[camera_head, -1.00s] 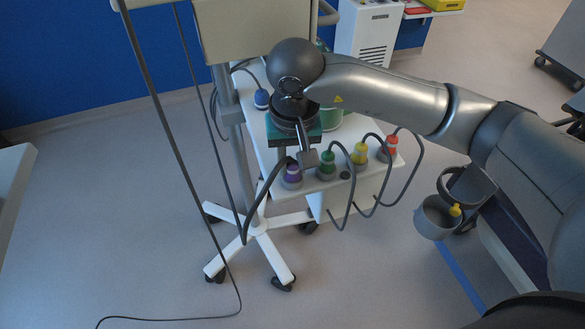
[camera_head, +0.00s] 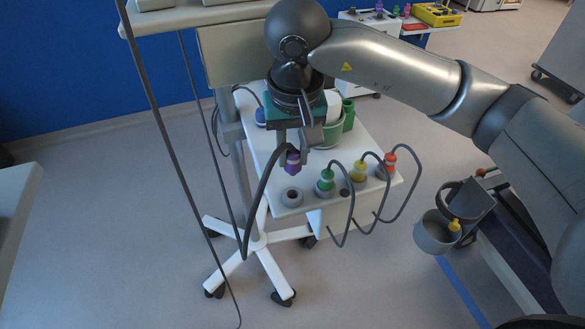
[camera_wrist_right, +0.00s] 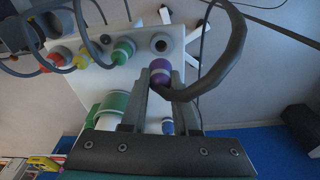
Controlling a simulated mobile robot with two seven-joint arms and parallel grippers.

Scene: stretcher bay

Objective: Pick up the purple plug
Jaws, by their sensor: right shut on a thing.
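The purple plug (camera_head: 293,161) hangs in my right gripper (camera_head: 295,147), lifted above the white cart top. A dark cable runs from it down to the left. In the right wrist view the purple plug (camera_wrist_right: 160,72) sits between the two fingertips (camera_wrist_right: 160,78), which are shut on it. Its grey ring socket (camera_head: 291,197) on the cart's front edge is empty; the empty ring also shows in the right wrist view (camera_wrist_right: 161,44). My left gripper is not in view.
Green (camera_head: 326,179), yellow (camera_head: 359,171) and red (camera_head: 388,164) plugs with cables stand in sockets along the cart edge (camera_head: 312,210). A pole with a wheeled base (camera_head: 258,241) is left. A grey cup (camera_head: 436,233) is at right.

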